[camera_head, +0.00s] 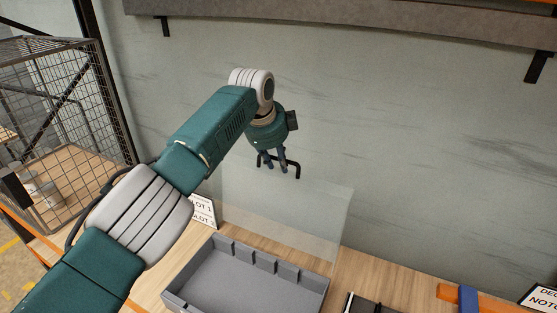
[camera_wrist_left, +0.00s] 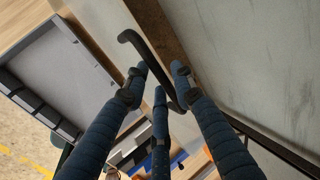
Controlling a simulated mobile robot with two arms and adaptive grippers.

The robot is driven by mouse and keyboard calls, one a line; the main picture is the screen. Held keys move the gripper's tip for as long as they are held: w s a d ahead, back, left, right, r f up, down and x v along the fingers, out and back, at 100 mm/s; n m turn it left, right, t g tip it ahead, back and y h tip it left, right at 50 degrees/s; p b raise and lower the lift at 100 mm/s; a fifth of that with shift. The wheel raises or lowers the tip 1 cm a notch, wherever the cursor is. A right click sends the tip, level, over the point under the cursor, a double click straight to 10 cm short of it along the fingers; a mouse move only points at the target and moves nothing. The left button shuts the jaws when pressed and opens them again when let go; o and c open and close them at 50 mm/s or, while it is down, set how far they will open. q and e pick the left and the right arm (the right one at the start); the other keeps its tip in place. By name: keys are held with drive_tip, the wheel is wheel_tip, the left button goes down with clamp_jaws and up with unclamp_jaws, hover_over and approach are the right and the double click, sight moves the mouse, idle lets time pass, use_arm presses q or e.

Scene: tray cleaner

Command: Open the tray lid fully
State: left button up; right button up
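The grey tray (camera_head: 183,292) lies on the wooden table at the bottom middle of the head view. Its clear lid (camera_head: 300,213) stands raised steeply behind it. The lid's black handle (camera_head: 298,173) is at the upper edge. My left gripper (camera_head: 273,168) is at this handle, pointing down. In the left wrist view the handle (camera_wrist_left: 156,62) runs diagonally among the blue fingers of my left gripper (camera_wrist_left: 158,80). Whether the fingers press on it is unclear. The tray's pale inside (camera_wrist_left: 75,75) shows at the left there. My right gripper is not in view.
A pale wall (camera_head: 420,150) stands close behind the lid, with a grey shelf (camera_head: 350,25) above. A slot sign (camera_head: 203,210) stands left of the lid. A blue and orange item (camera_head: 468,297) lies at the right. A wire cage (camera_head: 60,120) is at the left.

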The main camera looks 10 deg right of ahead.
use_arm(q)
drive_tip(key=shift+r, duration=0.1)
drive_tip(key=v, duration=1.2)
drive_tip(key=shift+a, duration=0.1)
